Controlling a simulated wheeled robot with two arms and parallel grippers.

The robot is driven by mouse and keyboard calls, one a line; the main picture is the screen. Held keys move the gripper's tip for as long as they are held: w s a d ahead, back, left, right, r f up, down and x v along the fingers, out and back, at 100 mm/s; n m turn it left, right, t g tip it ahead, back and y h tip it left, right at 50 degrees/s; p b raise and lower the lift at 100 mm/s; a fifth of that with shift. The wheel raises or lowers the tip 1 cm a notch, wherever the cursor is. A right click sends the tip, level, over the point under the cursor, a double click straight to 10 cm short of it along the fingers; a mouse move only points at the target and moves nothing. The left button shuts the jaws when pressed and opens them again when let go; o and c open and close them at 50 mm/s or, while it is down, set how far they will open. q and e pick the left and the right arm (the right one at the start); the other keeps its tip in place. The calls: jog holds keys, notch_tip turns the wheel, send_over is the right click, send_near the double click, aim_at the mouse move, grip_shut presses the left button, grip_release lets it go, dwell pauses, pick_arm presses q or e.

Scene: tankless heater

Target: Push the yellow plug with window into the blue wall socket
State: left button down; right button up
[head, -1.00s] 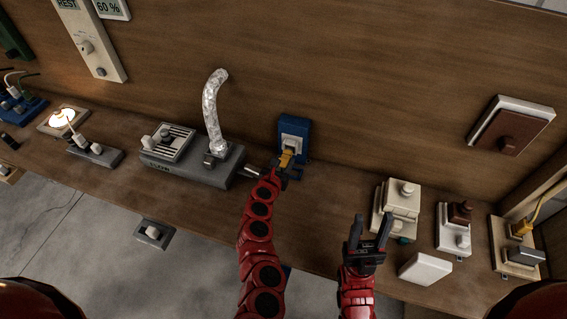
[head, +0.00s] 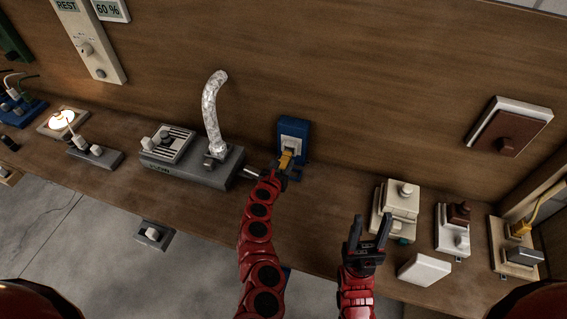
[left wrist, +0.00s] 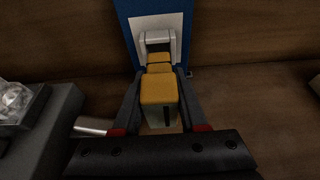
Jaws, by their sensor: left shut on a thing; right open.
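The blue wall socket (head: 293,135) stands against the wooden back wall, with a white plate and a grey hooded opening, also in the left wrist view (left wrist: 157,38). The yellow plug (head: 286,158) is between the fingers of my left gripper (head: 281,170). In the left wrist view the plug (left wrist: 159,90) lines up with the opening, and its far end is at or just under the grey hood; I cannot tell how deep it sits. A dark slot shows on its near end. My left gripper (left wrist: 158,100) is shut on it. My right gripper (head: 371,232) is open and empty.
A grey box with a silvery flexible hose (head: 213,110) stands left of the socket, with a metal stub pointing towards my left gripper. Cream switch blocks (head: 398,208) and a white box (head: 425,269) stand right of my right gripper. Bare bench lies between.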

aim_at(286, 155)
pick_arm(q)
jog(key=shift+w, duration=0.2)
dwell(0.7)
jog(key=shift+w+d, duration=0.15)
jog(key=shift+w, duration=0.15)
jog(key=shift+w+d, duration=0.1)
jog(key=shift+w, duration=0.4)
jog(key=shift+w+d+p, duration=0.2)
jog(key=shift+w+p, duration=0.15)
jog(key=shift+w, duration=0.05)
jog(key=shift+c, duration=1.8)
grip_release()
jog(key=shift+s+r+b, duration=0.35)
jog(key=shift+s+r, duration=0.05)
jog(key=shift+s, duration=0.3)
jog(key=p+v, duration=0.1)
jog(key=v, duration=1.5)
jog(key=shift+a, duration=0.3)
